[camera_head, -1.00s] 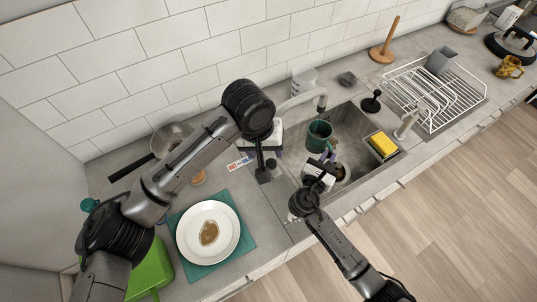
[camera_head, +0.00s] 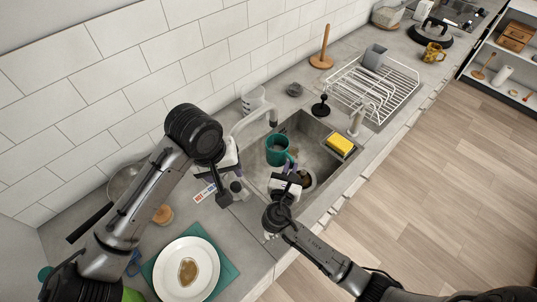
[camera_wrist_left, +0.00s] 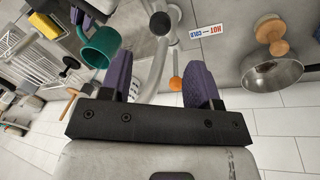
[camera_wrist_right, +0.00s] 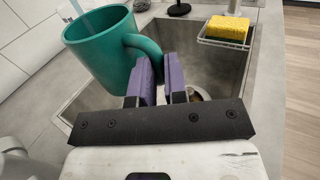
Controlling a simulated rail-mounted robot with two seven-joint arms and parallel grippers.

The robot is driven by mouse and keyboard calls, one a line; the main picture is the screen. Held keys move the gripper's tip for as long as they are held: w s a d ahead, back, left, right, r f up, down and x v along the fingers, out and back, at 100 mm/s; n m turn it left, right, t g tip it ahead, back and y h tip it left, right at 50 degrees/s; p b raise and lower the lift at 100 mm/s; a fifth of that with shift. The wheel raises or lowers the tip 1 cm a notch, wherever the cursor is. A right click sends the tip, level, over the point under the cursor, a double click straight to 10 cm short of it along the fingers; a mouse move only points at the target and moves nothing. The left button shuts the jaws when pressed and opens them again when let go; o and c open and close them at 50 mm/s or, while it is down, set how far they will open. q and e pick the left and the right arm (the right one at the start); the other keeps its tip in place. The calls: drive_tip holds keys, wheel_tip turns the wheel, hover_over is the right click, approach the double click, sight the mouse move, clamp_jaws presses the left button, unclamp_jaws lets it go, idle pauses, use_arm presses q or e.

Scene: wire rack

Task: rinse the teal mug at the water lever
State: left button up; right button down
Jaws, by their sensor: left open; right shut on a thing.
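The teal mug (camera_head: 277,150) is in the air over the sink, below and close to the tap spout (camera_head: 272,121). My right gripper (camera_head: 288,178) is shut on its handle, which also shows in the right wrist view (camera_wrist_right: 146,48). A pale streak (camera_wrist_right: 74,8) shows above the mug's rim; I cannot tell if it is water. My left gripper (camera_head: 236,188) is open beside the tap base, near the HOT-COLD label (camera_head: 204,193). In the left wrist view, a thin lever with an orange end (camera_wrist_left: 174,82) appears between its open fingers, apparently untouched. The arm hides it in the head view.
A yellow sponge (camera_head: 340,144) sits in a holder at the sink's right side. A white dish rack (camera_head: 380,85) stands beyond. A plate (camera_head: 186,268) lies front left, and a pan (camera_wrist_left: 272,72) is near the wall. A black-handled plunger-like tool (camera_head: 320,108) stands behind the sink.

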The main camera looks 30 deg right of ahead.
sight(240, 190)
use_arm(q)
drive_tip(key=shift+f, duration=0.15)
drive_tip(key=c, duration=0.5)
drive_tip(key=shift+n+g+y, duration=0.3)
drive_tip(key=shift+n, duration=0.3)
drive_tip(key=a+f, duration=0.2)
drive_tip(key=w+a+f, duration=0.1)
drive_tip(key=a+f, duration=0.1)
drive_tip(key=a, duration=0.1)
drive_tip(key=a+f, duration=0.2)
drive_tip(key=shift+w+a, duration=0.15)
drive_tip(key=shift+a, duration=0.25)
clamp_jaws()
drive_tip(key=s+a+t, duration=0.3)
drive_tip(key=s+a, duration=0.1)
drive_tip(key=a, duration=0.4)
drive_tip(key=s+d+r+n+t+h, duration=0.2)
drive_tip(key=d+r+t+h, duration=0.1)
drive_tip(key=d+r+h, duration=0.15)
drive_tip(key=w+d+f, duration=0.4)
drive_tip(key=d+f, duration=0.3)
drive_tip(key=d, duration=0.2)
drive_tip(key=shift+d+g, duration=0.25)
drive_tip(key=shift+g, duration=0.05)
